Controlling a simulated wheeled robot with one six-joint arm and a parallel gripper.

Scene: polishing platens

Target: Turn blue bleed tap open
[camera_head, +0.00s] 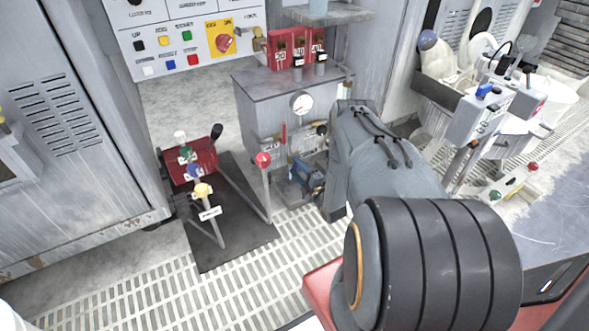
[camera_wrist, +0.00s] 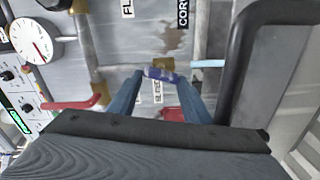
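The blue bleed tap (camera_wrist: 160,75) shows in the wrist view as a short blue handle on a brass fitting on a grey panel. A white label reading roughly "BLEED" (camera_wrist: 157,90) is just below it, partly hidden. My gripper (camera_wrist: 160,80) has its two blue fingers apart, with their tips on either side of the tap. The tap lies between the tips with little space at each end; I cannot tell whether they touch it. In the head view my gripper (camera_head: 306,180) is low at the cabinet front, and I cannot make out the tap there.
A dial gauge (camera_wrist: 36,40), a red lever (camera_wrist: 75,103) and a light blue handle (camera_wrist: 207,63) are close around the gripper. The grey cabinet (camera_head: 262,125) carries the panel.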

